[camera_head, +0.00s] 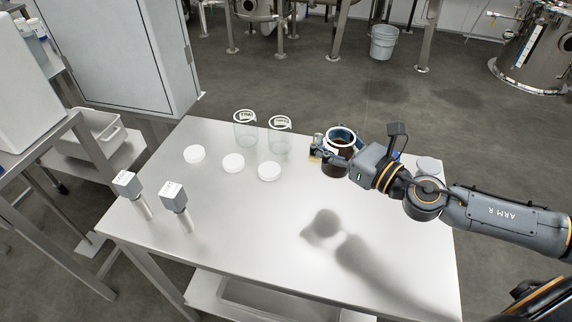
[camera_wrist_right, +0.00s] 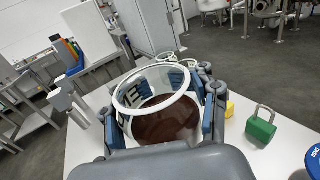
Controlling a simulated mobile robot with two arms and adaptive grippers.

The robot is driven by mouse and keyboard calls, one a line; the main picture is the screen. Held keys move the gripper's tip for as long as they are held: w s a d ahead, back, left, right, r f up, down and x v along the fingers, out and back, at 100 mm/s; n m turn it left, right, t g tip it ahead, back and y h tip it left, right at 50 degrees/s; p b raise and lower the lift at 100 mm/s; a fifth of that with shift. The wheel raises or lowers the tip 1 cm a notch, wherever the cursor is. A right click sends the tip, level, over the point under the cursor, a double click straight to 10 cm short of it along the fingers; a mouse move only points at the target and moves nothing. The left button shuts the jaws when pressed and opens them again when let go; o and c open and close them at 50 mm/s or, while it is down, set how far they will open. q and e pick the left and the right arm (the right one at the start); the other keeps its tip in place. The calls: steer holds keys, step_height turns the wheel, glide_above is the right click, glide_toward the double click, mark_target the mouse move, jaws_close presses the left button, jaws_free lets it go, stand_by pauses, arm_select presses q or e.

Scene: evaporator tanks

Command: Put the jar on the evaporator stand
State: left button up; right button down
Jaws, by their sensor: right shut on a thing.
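A clear glass jar (camera_head: 343,136) with dark brown contents and an open top is held by my right gripper (camera_head: 333,157). In the right wrist view the jar (camera_wrist_right: 158,92) sits between the two fingers of the gripper (camera_wrist_right: 164,118), slightly tilted in the picture, with its pale rim showing. The arm's shadow lies on the table, apart from the gripper, so the jar appears raised above it. I cannot tell which structure is the evaporator stand; steel legs with tanks (camera_head: 258,12) stand across the floor. My left gripper is not in view.
The steel table (camera_head: 270,215) holds two empty clear jars (camera_head: 245,136), three white lids (camera_head: 233,163) and two grey-headed tools (camera_head: 176,199). In the right wrist view a green padlock (camera_wrist_right: 261,128) lies right of the jar. A bucket (camera_head: 383,43) stands on the floor beyond.

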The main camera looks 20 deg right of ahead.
steer(key=shift+w+a+f, duration=0.65)
steer(key=shift+a+f, duration=0.55)
steer(key=shift+f, duration=0.5)
steer(key=shift+w+a+f, duration=0.65)
steer(key=shift+a+f, duration=0.6)
steer(key=shift+f, duration=0.45)
steer(key=shift+w+a+f, duration=0.65)
steer(key=shift+a+f, duration=0.55)
steer(key=shift+f, duration=0.5)
steer(key=shift+f+b, duration=0.15)
steer(key=shift+b, duration=0.2)
steer(key=shift+c, duration=1.9)
jaws_free()
